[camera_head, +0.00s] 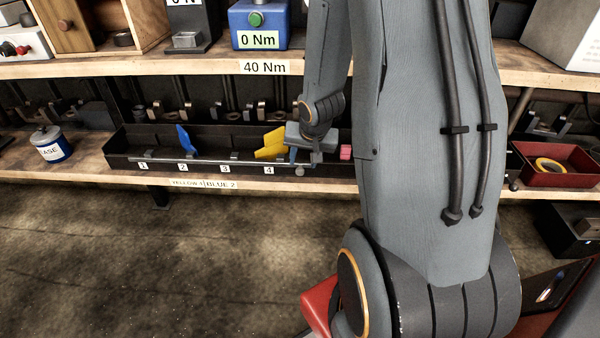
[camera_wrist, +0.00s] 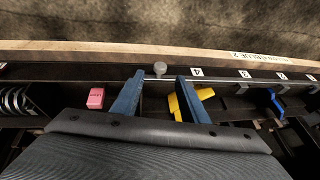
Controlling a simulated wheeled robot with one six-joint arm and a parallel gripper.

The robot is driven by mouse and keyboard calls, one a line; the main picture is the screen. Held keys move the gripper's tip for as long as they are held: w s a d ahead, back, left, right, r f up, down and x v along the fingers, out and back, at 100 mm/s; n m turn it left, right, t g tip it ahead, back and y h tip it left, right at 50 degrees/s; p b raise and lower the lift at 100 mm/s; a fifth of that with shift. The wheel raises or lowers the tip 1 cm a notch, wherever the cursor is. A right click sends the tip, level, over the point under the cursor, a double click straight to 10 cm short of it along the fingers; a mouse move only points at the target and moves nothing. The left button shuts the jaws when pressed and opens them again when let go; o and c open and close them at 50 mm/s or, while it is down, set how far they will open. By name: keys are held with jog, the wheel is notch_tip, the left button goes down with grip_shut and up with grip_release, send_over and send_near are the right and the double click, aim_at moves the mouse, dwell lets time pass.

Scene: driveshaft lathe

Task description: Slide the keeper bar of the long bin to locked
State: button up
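The long bin (camera_head: 115,150) is a black trough on the lower shelf, with labels 1 to 4 on its front. Its keeper bar (camera_head: 220,160) is a thin metal rod along the front. In the wrist view the bar (camera_wrist: 230,79) ends in a round grey knob (camera_wrist: 160,67) at its left. My gripper (camera_wrist: 162,80) is open, its two blue fingers apart on either side of the knob, near their tips. I cannot tell whether either finger touches it.
In the bin are a blue piece (camera_head: 184,140), yellow pieces (camera_head: 270,146) and a pink block (camera_head: 346,152). A sign (camera_head: 203,184) on the shelf edge reads yellow 1, blue 2. A grease tin (camera_head: 51,146) stands left; a red tray (camera_head: 558,176) is right. The upper shelf (camera_head: 110,68) overhangs.

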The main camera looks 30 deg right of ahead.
aim_at(301, 169)
jog(key=b+x, duration=0.2)
jog(key=x, duration=0.4)
jog(key=shift+w+f, duration=0.1)
jog(key=shift+f, duration=0.1)
grip_shut()
